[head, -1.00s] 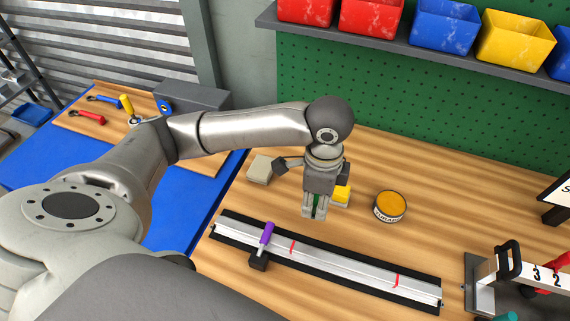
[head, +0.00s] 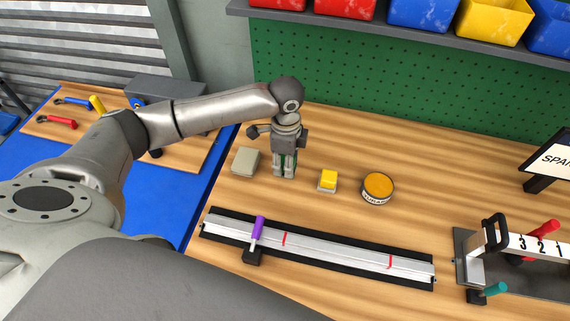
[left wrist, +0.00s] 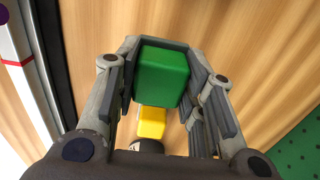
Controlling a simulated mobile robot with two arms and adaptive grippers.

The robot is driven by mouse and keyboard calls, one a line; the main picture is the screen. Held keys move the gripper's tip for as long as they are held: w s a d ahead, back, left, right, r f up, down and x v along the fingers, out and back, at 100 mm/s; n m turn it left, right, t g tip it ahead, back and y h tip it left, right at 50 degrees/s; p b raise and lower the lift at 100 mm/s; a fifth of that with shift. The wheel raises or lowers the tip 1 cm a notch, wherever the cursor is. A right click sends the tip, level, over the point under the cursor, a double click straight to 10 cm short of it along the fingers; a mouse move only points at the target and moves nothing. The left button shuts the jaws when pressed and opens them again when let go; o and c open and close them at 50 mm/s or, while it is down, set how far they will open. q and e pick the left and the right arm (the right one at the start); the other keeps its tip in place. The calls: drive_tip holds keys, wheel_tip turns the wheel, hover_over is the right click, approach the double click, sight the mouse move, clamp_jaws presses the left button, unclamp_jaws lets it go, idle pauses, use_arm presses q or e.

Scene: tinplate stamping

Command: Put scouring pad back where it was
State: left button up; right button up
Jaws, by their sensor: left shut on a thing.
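The green scouring pad (left wrist: 163,77) is a block held between the fingers of my left gripper (head: 284,174). In the left wrist view the fingers close on it from both sides; in the head view only a thin green strip shows between them. The gripper points down over the wooden bench, between a beige-grey block (head: 246,161) on its left and a yellow block (head: 328,178) on a small pale base on its right. Whether the pad touches the bench cannot be told. My right gripper is not in view.
A round tin with an orange top (head: 378,187) stands right of the yellow block. A long metal rail with a purple-handled slider (head: 258,229) lies in front. A numbered lever device (head: 530,245) is at right. A green pegboard (head: 400,110) rises behind. Bench between tin and pegboard is clear.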

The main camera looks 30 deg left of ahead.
use_arm(q)
drive_tip(key=shift+w+a+f, duration=0.25)
drive_tip(key=shift+w+f, duration=0.15)
drive_tip(key=shift+f, duration=0.2)
wheel_tip(320, 180, down, 3)
drive_tip(key=shift+w+a+f+p, duration=0.1)
drive_tip(key=shift+f+p, duration=0.05)
drive_tip(key=shift+p, duration=0.15)
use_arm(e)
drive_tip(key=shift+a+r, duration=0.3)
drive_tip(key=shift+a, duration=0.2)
use_arm(q)
drive_tip(key=shift+f, duration=0.1)
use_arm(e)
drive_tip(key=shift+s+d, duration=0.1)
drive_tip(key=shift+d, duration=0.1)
use_arm(q)
drive_tip(key=o, duration=1)
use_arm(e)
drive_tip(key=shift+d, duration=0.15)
use_arm(q)
wheel_tip(320, 180, up, 11)
drive_tip(key=shift+b, duration=0.8)
drive_tip(key=shift+r, duration=0.7)
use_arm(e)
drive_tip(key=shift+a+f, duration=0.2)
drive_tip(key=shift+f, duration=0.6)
